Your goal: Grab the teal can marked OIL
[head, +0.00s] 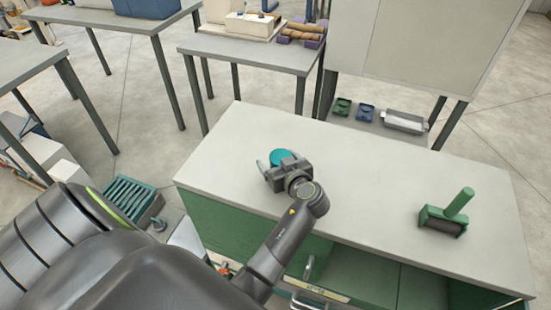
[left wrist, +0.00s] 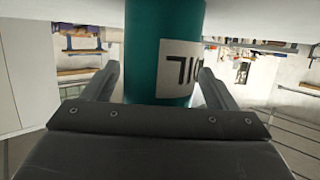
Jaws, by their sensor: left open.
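The teal can (head: 281,156) stands on the pale top of the green workbench (head: 370,170), partly hidden behind my left gripper in the head view. In the left wrist view the teal can (left wrist: 150,45) fills the middle, and part of its white label with dark letters shows. My left gripper (head: 272,162) is open. Its two fingers (left wrist: 155,80) reach along either side of the can, with the can between them. Small gaps seem to show beside the can, but I cannot tell whether either finger touches it. My right gripper is not in view.
A green roller tool (head: 445,220) with an upright handle stands on the right of the workbench. The bench top between is clear. Behind are a table (head: 250,53) with wooden pieces and a cabinet (head: 420,40). A teal rack (head: 130,198) is on the floor at left.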

